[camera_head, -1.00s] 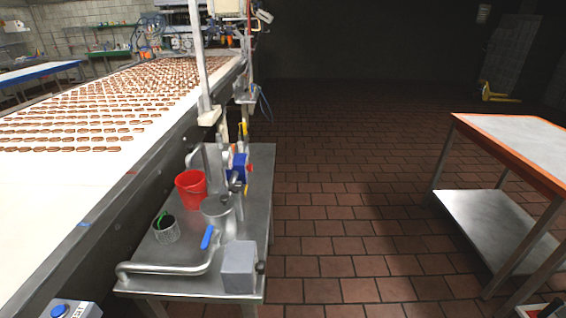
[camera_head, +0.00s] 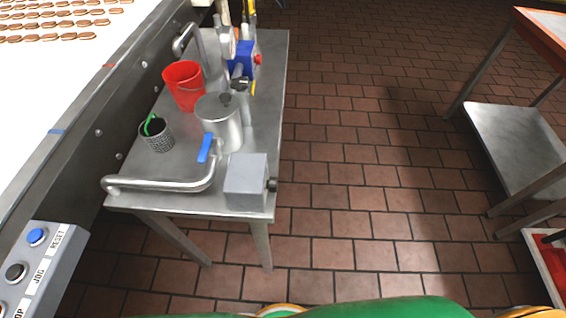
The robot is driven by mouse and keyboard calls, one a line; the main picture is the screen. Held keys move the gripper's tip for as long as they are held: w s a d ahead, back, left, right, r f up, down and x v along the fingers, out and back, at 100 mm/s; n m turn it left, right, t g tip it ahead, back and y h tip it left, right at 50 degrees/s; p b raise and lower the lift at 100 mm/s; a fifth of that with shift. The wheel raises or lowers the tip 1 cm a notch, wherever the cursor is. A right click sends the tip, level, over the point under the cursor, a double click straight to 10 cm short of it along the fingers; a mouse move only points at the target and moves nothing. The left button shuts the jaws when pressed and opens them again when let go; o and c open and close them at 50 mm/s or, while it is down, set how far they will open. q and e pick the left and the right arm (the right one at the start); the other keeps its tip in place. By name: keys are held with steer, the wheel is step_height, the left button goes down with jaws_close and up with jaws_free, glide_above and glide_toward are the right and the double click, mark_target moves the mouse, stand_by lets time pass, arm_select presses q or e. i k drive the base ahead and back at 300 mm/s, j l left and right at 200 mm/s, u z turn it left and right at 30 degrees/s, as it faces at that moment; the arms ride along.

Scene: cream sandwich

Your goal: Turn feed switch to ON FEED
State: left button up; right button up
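A grey box (camera_head: 246,180) sits at the front right corner of the steel table, with a dark knob (camera_head: 272,185) on its right side. No ON FEED label is readable, so I cannot tell for certain that this is the feed switch or which way it is set. A blue unit (camera_head: 242,60) with a red knob (camera_head: 258,59) stands further back on the same table. A control panel (camera_head: 52,262) at the lower left has a blue button marked RESET and a black one marked JOG. Neither of my grippers is in view.
The steel table (camera_head: 262,110) also carries a red bucket (camera_head: 184,88), a metal pot (camera_head: 216,128), a mesh cup (camera_head: 157,138) and a pipe with a blue lever (camera_head: 204,148). A conveyor (camera_head: 70,75) runs along the left. Tiled floor (camera_head: 365,170) is open to the right.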

mark_target(272, 183)
steer(key=k+l+u, duration=0.25)
steer(key=i+l+u, duration=0.25)
steer(key=l+u, duration=0.15)
steer(key=l, duration=0.3)
steer(key=i+l+u, duration=0.15)
steer(key=l+u, duration=0.25)
steer(key=l, duration=0.35)
steer(key=l+u, duration=0.4)
steer(key=l, duration=0.4)
steer(key=l+u, duration=0.45)
steer(key=l, duration=0.35)
steer(key=k+l+u, duration=0.2)
steer(key=l+u, duration=0.2)
steer(key=l, duration=0.4)
